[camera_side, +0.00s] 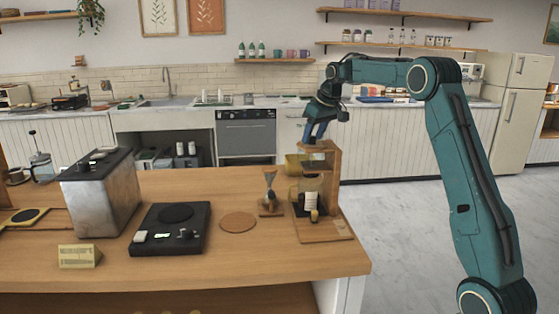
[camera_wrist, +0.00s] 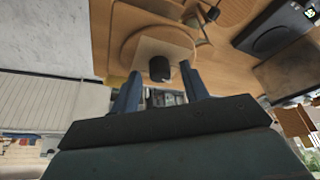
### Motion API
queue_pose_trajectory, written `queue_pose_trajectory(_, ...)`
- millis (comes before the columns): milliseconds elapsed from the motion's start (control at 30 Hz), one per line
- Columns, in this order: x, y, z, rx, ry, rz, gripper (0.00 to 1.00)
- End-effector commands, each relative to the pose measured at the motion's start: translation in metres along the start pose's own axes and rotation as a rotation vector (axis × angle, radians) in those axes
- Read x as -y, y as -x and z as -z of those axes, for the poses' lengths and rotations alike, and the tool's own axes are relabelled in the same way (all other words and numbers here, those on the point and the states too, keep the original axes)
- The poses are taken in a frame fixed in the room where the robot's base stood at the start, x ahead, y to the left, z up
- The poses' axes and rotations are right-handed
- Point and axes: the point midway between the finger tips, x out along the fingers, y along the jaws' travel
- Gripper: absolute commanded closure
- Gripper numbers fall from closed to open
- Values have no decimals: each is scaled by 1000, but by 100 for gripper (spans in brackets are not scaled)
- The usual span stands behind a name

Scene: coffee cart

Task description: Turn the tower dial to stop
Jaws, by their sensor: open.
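The wooden tower (camera_side: 334,172) stands on a board at the right end of the counter. In the wrist view a dark round knob, which looks like the tower dial (camera_wrist: 160,72), sits on a pale square plate on a wooden disc. My gripper (camera_side: 314,137) is just above the tower's top, fingers pointing down. In the wrist view the blue fingers of my gripper (camera_wrist: 160,66) are apart, one on each side of the dial. I cannot tell whether they touch it. The dial's markings are not readable, and the side view does not show it clearly.
A glass vessel (camera_side: 297,190) and a yellowish part sit within the tower. A small stand with a funnel (camera_side: 270,190) is just left of it. A round brown mat (camera_side: 238,222), a black scale (camera_side: 158,243) and a metal box (camera_side: 108,200) are farther left.

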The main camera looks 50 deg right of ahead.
Motion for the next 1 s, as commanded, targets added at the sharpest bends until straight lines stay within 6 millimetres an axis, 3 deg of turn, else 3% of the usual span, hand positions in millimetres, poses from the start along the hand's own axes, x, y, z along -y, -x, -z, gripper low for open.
queue_pose_trajectory(433, 4, 0, 0, 0, -259, -105, 55)
queue_pose_trajectory(1000, 10, 83, 2, -4, -254, -105, 55)
